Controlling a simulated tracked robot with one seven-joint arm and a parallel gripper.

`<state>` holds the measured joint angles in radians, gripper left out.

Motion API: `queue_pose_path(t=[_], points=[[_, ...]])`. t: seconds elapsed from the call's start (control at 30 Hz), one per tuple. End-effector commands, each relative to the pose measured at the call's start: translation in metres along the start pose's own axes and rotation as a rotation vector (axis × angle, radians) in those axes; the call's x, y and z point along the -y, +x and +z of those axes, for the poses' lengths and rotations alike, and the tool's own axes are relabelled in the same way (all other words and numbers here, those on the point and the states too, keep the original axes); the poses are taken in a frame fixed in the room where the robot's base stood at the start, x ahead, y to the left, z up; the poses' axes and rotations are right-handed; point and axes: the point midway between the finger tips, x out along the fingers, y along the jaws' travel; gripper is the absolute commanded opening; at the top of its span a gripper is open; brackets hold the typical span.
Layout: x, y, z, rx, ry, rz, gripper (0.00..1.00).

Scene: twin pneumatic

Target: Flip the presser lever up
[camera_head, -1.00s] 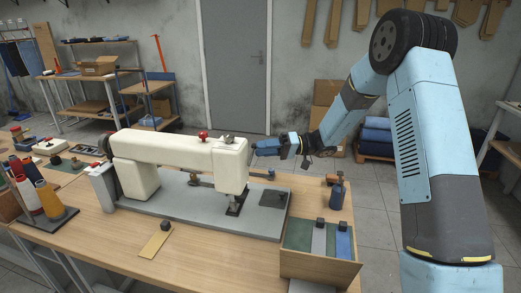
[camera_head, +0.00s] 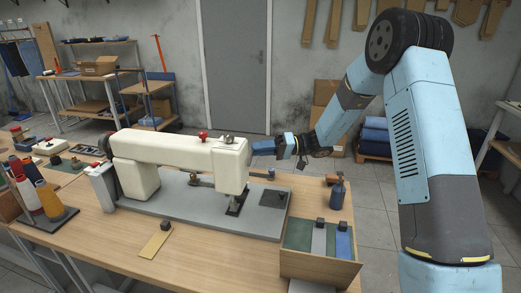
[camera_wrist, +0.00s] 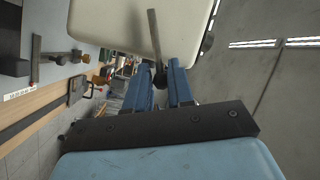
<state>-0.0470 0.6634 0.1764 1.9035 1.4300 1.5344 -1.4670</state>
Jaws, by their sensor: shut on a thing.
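The cream sewing machine (camera_head: 160,150) stands on its grey bed plate on the table. My gripper (camera_head: 258,148) is at the right end face of its head. In the wrist view the cream end face (camera_wrist: 105,22) fills the top. A slim grey presser lever (camera_wrist: 154,38) runs across it, with a dark end between the blue fingers. My gripper (camera_wrist: 160,74) is shut on this end of the lever. In the head view the lever is hidden or too small to make out.
A wooden tray (camera_head: 310,271) with coloured strips stands at the table's front right. A dark blue bottle (camera_head: 337,195) stands behind it. Thread cones (camera_head: 48,200) are at the left. The floor right of the table is clear near my arm.

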Motion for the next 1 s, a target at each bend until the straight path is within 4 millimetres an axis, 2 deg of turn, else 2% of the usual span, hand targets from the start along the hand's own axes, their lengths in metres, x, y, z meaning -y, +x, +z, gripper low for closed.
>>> queue_pose_path(t=[0.27,0.53,0.77,0.8,0.9,1.0], points=[[0.0003,-0.0002,-0.0001,0.0,-0.002,0.001,0.0],[0.0093,0.001,-0.0009,0.023,-0.111,0.045,0.0],[0.0088,0.0013,-0.0007,0.024,-0.113,0.046,0.0],[0.0088,0.0013,-0.0007,0.024,-0.113,0.046,0.26],[0.0088,0.0013,-0.0007,0.024,-0.112,0.046,0.35],[0.0088,0.0014,-0.0007,0.024,-0.112,0.045,0.35]])
